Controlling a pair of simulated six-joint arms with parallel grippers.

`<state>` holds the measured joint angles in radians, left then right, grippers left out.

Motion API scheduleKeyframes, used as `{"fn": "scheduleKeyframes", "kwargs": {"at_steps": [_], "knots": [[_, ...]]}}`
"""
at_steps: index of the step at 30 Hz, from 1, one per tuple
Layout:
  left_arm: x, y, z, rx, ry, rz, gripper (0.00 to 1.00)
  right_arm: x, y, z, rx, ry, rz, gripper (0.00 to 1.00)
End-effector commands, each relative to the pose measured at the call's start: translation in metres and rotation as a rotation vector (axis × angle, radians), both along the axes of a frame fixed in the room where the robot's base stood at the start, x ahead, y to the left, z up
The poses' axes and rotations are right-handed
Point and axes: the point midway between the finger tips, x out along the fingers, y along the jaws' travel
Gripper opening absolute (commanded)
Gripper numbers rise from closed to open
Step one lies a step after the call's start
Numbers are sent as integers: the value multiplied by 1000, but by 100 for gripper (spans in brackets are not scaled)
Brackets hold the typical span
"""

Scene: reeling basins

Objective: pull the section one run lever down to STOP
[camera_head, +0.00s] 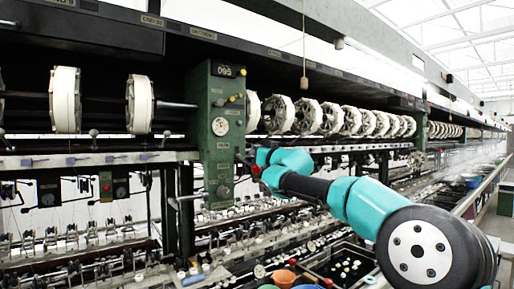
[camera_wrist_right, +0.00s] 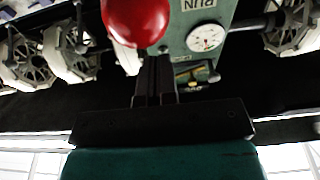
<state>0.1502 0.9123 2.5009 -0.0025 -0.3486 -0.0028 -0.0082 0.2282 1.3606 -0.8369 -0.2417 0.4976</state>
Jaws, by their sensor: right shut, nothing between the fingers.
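The run lever shows as a round, glossy red knob (camera_wrist_right: 138,18) at the top of the right wrist view, just beyond my fingertips. In the head view a small red knob (camera_head: 256,170) sits at the right side of the green gearbox (camera_head: 222,130), beside the end of my right arm. My right gripper (camera_wrist_right: 154,58) is shut and empty, its fingers pointing at the knob. I cannot tell whether they touch it. The lever's shaft is hidden. An upside-down RUN label (camera_wrist_right: 199,4) shows on the green box near the knob. My left gripper is not in view.
A white dial (camera_wrist_right: 205,37) is on the green box. White reels (camera_head: 140,104) line the machine on both sides of it. Coloured bowls (camera_head: 284,278) and a dark basin (camera_head: 345,262) lie below my arm.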

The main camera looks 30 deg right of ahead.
Motion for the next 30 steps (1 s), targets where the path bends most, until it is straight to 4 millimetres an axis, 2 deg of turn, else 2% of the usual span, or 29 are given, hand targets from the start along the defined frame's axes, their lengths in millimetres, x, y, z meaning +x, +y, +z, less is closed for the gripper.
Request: {"fn": "scheduleKeyframes", "kwargs": {"at_steps": [15,24,30], "knots": [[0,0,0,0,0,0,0,0,0,13,-1,-1,0,0],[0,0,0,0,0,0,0,0,0,14,0,-1,0,0],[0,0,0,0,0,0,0,-17,-3,12,0,-1,0,0]]}}
